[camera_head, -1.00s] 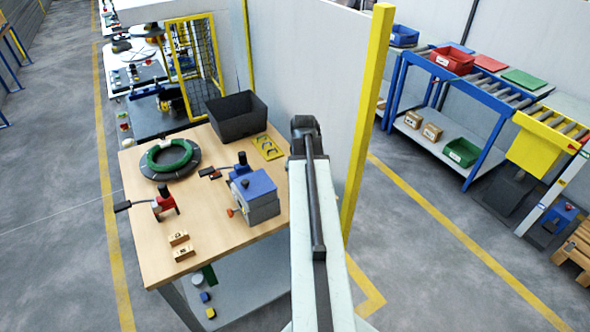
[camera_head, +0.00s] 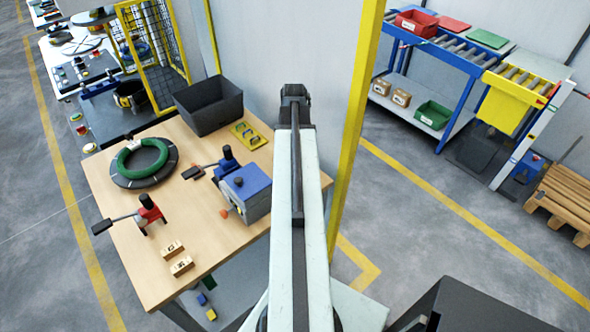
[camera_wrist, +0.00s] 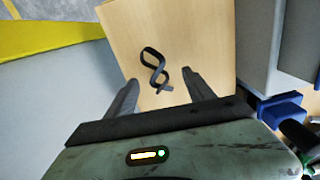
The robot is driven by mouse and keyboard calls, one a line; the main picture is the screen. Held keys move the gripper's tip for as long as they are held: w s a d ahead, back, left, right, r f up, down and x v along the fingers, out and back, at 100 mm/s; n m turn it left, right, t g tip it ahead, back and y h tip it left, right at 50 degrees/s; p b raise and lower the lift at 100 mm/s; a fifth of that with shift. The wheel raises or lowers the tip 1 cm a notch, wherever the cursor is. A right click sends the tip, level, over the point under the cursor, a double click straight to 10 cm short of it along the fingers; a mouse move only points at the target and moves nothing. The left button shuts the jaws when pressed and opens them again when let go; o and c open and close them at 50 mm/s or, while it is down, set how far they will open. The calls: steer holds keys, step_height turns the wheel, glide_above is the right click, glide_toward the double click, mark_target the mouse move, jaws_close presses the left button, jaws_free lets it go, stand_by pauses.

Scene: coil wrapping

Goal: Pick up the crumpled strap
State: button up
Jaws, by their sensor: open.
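The crumpled strap (camera_wrist: 154,72) shows in the wrist view as a thin dark band twisted into a loop with crossed ends. It lies on a light wooden surface (camera_wrist: 205,35). My gripper (camera_wrist: 161,76) is open, with one dark finger to the left of the strap and one to the right. The strap shows between and beyond the fingertips. No contact is visible, and the height gap cannot be judged. In the head view my arm reaches away along the bench's right side; I cannot make out the strap or the fingers there.
The wooden workbench (camera_head: 205,235) holds a green coil (camera_head: 142,157), a black bin (camera_head: 208,104), a blue-topped device (camera_head: 245,192), a red-based clamp (camera_head: 150,211) and small wooden blocks (camera_head: 181,266). A yellow post (camera_head: 357,120) and pale panel (camera_head: 285,50) stand close to my arm.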

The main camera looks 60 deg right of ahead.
steer(key=f+b, duration=0.5)
steer(key=shift+d+f, duration=0.15)
steer(key=shift+d, duration=0.05)
jaws_close()
